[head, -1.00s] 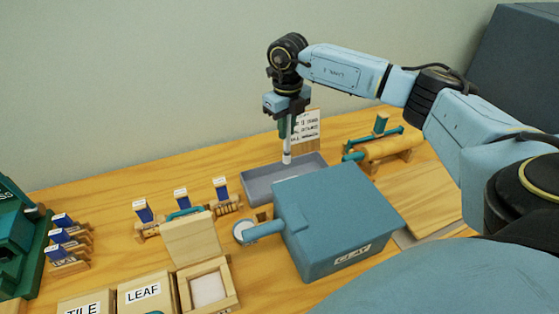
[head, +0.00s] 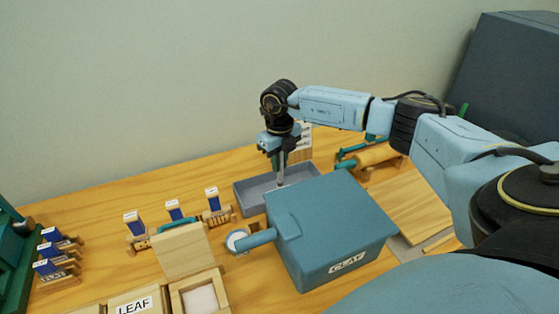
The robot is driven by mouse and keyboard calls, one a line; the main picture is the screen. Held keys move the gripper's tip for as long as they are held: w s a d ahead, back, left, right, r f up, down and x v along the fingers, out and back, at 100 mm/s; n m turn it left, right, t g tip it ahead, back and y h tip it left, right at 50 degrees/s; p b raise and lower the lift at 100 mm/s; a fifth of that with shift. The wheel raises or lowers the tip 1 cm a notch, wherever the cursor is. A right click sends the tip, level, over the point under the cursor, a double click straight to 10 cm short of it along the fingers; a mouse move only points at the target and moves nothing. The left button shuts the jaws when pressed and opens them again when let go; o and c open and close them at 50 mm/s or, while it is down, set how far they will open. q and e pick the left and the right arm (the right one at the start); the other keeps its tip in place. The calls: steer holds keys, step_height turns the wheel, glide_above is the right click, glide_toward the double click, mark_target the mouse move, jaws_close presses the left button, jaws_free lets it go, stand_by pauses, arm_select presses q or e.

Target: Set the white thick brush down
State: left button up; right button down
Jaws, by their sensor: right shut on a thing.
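My right gripper (head: 279,155) points down above the grey tray (head: 246,203) and is shut on the white thick brush (head: 280,174). The brush is a pale, slim upright stick, partly hidden between the fingers. Its lower end shows inside the tray outline, close to the floor of the tray; I cannot tell whether it touches. The front right part of the tray is hidden behind the blue box. My left gripper is not in view.
A blue lidded box (head: 330,225) with a handle stands right in front of the tray. A wooden roller (head: 378,156) and a sign (head: 301,140) are behind and right. Small blue-topped stamps (head: 174,209) stand left. An open wooden box (head: 195,295) is in front.

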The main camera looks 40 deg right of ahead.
steer(key=c, duration=1.4)
jaws_free()
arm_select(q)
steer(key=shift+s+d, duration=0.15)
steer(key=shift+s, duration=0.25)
arm_select(e)
steer(key=shift+r, duration=0.55)
step_height(320, 180, up, 10)
steer(key=shift+r+p, duration=0.25)
steer(key=shift+p, duration=0.3)
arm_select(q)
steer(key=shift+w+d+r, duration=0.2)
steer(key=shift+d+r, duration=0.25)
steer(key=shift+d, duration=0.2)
arm_select(e)
steer(key=shift+r, duration=0.4)
